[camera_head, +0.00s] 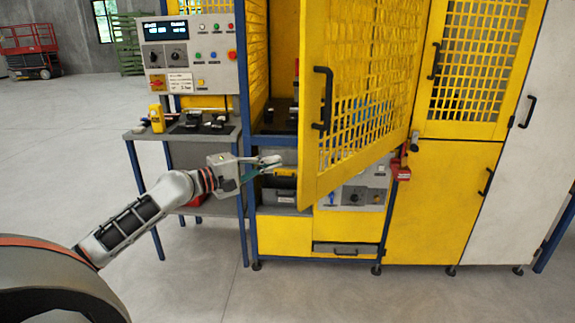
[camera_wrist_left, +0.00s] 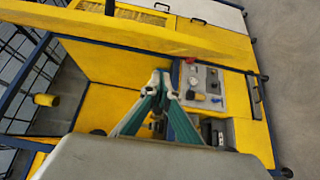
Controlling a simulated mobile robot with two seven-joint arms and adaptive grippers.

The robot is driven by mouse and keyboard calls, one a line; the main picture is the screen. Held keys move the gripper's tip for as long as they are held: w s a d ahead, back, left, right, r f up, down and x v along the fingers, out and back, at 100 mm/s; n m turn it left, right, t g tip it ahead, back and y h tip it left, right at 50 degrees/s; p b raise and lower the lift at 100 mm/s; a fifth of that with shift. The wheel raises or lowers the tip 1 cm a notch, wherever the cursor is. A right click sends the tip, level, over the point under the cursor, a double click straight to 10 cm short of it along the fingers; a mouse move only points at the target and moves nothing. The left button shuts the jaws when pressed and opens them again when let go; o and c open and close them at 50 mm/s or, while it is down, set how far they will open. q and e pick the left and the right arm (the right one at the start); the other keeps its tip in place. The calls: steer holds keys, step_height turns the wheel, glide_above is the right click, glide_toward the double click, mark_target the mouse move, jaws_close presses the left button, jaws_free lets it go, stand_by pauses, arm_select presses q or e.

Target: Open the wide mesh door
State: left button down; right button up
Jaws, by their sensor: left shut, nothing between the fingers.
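The wide mesh door (camera_head: 312,150) is a yellow frame with a yellow grid and a black handle (camera_head: 322,98) near its left edge. It stands partly open, swung out from the machine on its right side. My left gripper (camera_head: 276,162) is shut and empty, just left of the door's lower left corner and in front of the machine's opening. In the left wrist view the gripper (camera_wrist_left: 160,79) has its fingertips together, and the door (camera_wrist_left: 150,35) crosses the top as a yellow band. No contact between gripper and door is visible. My right gripper is not in view.
A control panel (camera_head: 188,55) and a side table (camera_head: 150,136) with a yellow item stand left of the machine. A narrower mesh door (camera_head: 480,130) is closed on the right. A red piece (camera_head: 401,168) sits near the hinge side. The floor in front is clear.

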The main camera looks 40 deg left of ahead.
arm_select(q)
steer(key=d+p, duration=0.1)
steer(key=d, duration=0.1)
steer(key=w+d+p, duration=0.1)
steer(key=d, duration=0.1)
steer(key=shift+d, duration=0.35)
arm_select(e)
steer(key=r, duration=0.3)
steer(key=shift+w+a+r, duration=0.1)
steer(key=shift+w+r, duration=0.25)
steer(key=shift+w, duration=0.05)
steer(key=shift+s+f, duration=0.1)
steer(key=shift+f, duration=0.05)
arm_select(q)
steer(key=shift+d+p, duration=0.15)
steer(key=shift+p, duration=0.15)
